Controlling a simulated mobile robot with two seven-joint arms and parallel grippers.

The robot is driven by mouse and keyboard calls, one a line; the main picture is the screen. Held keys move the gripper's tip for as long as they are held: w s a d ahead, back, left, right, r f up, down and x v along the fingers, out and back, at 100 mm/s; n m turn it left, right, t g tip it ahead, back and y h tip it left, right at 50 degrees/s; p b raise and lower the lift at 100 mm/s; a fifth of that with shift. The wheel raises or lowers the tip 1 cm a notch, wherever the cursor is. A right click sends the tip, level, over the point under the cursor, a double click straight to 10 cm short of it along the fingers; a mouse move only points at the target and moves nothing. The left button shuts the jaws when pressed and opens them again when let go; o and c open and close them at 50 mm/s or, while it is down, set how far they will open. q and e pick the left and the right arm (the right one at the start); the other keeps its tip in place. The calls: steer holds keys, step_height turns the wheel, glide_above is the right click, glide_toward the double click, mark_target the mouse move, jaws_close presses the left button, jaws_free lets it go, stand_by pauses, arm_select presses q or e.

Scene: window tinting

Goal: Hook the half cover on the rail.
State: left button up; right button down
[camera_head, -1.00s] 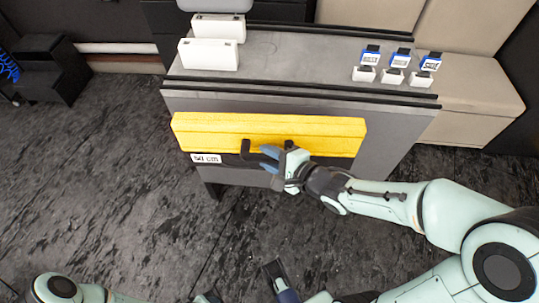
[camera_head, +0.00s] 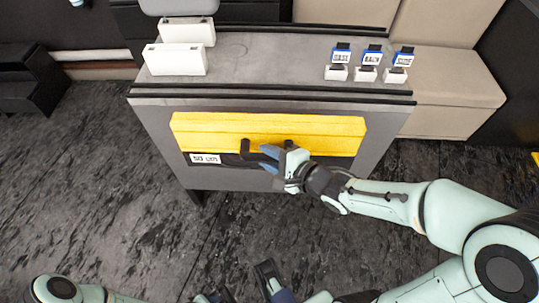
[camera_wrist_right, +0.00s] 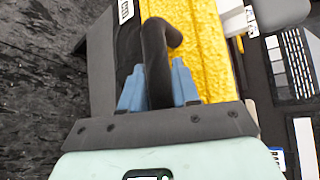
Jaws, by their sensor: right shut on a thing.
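The half cover, a long yellow padded piece (camera_head: 220,131) with a black lower strip and a "50 cm" label, is in front of the bench's grey front panel in the head view. My right gripper (camera_head: 275,155) is shut on its black handle, which stands between the blue fingers in the right wrist view (camera_wrist_right: 157,65). The black rail (camera_head: 250,103) runs along the bench's front edge, above the cover in the picture. A grey strip shows between them, and I cannot tell their distance in depth. Dark finger-like parts at the bottom, perhaps my left gripper (camera_head: 238,285), are partly cut off.
The grey bench top (camera_head: 260,65) holds white blocks (camera_head: 176,60) at left and small blue-and-white labelled stands (camera_head: 368,62) at right. A second black rail (camera_head: 310,29) runs along the back. A beige seat (camera_head: 455,85) stands at right. The dark floor (camera_head: 90,190) at left is clear.

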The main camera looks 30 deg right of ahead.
mark_target(270, 135)
arm_select(q)
steer(key=shift+f, duration=0.1)
arm_select(e)
steer(key=shift+t+b, duration=0.3)
steer(key=shift+b, duration=0.55)
steer(key=shift+w+d+r, duration=0.1)
steer(key=shift+w, duration=0.1)
steer(key=shift+w+d+p, duration=0.55)
steer(key=shift+w, duration=0.35)
steer(key=shift+w+d+p, duration=0.55)
steer(key=shift+w+p, duration=0.05)
steer(key=shift+w, duration=0.3)
steer(key=shift+w+d+p, duration=0.55)
steer(key=shift+w, duration=0.35)
arm_select(q)
steer(key=shift+g, duration=0.4)
steer(key=shift+s+d+r+p, duration=0.3)
steer(key=shift+s+r, duration=0.4)
steer(key=shift+r, duration=0.15)
steer(key=shift+s+d+r+p, duration=0.2)
steer(key=shift+s+r+p, duration=0.1)
steer(key=shift+s+r, duration=0.45)
arm_select(e)
steer(key=w+d+f, duration=0.2)
steer(key=w+f, duration=0.1)
steer(key=w, duration=0.1)
steer(key=shift+w+d, duration=0.15)
steer(key=shift+d, duration=0.2)
